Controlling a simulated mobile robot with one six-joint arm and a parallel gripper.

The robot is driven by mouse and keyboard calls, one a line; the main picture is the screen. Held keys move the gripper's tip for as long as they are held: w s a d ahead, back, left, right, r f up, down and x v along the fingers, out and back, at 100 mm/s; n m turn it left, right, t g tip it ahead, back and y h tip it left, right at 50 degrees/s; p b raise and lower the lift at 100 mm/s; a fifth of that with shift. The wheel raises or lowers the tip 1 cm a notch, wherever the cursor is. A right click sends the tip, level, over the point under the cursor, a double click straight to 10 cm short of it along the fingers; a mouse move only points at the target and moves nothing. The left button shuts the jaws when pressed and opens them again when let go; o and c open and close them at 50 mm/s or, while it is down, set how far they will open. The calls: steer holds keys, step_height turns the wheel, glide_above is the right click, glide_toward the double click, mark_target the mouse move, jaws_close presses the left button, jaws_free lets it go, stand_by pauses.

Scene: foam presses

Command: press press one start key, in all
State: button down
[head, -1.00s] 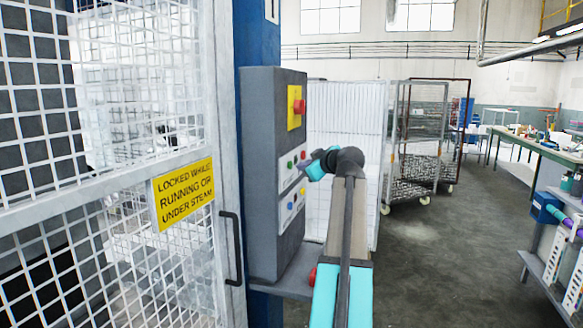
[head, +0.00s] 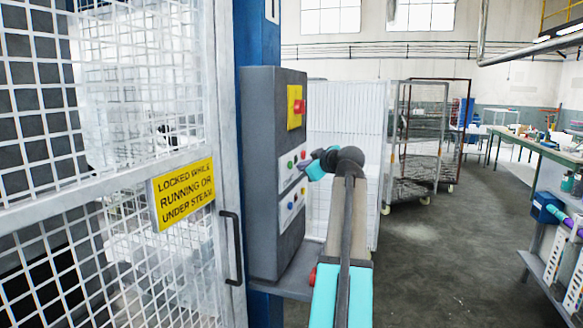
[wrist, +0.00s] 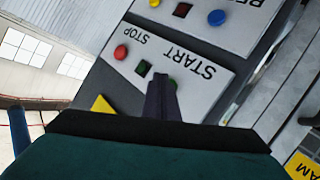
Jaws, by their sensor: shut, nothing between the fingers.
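A grey control box (head: 262,180) stands beside the caged press. In the wrist view its START/STOP plate (wrist: 205,92) appears upside down. The plate carries a red stop button (wrist: 121,52), a dark green square (wrist: 144,69) and a green start key (wrist: 172,83), mostly hidden behind my fingers. My gripper (wrist: 160,85) is shut and empty, its tips over the start key by the START lettering. I cannot tell whether they touch it. In the head view my gripper (head: 307,164) is at the box's button face, beside the upper white plate (head: 292,163).
A second plate has a blue button (wrist: 217,17). A red emergency button (head: 298,107) on yellow sits higher on the box. The mesh door (head: 110,180) with a yellow locked sign (head: 182,194) is left.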

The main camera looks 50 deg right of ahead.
steer(key=shift+w+a+b, duration=0.25)
steer(key=shift+w+b, duration=0.15)
steer(key=shift+w, duration=0.45)
stand_by(1.1)
steer(key=shift+s, duration=0.15)
steer(key=shift+s+d+b, duration=0.25)
steer(key=shift+s+b, duration=0.2)
steer(key=shift+s, duration=0.3)
stand_by(0.3)
steer(key=s, duration=0.1)
steer(key=s+d+b, duration=0.1)
steer(key=s, duration=0.2)
steer(key=shift+s+d+b, duration=0.25)
steer(key=shift+s+b, duration=0.05)
steer(key=shift+b, duration=0.1)
stand_by(1.0)
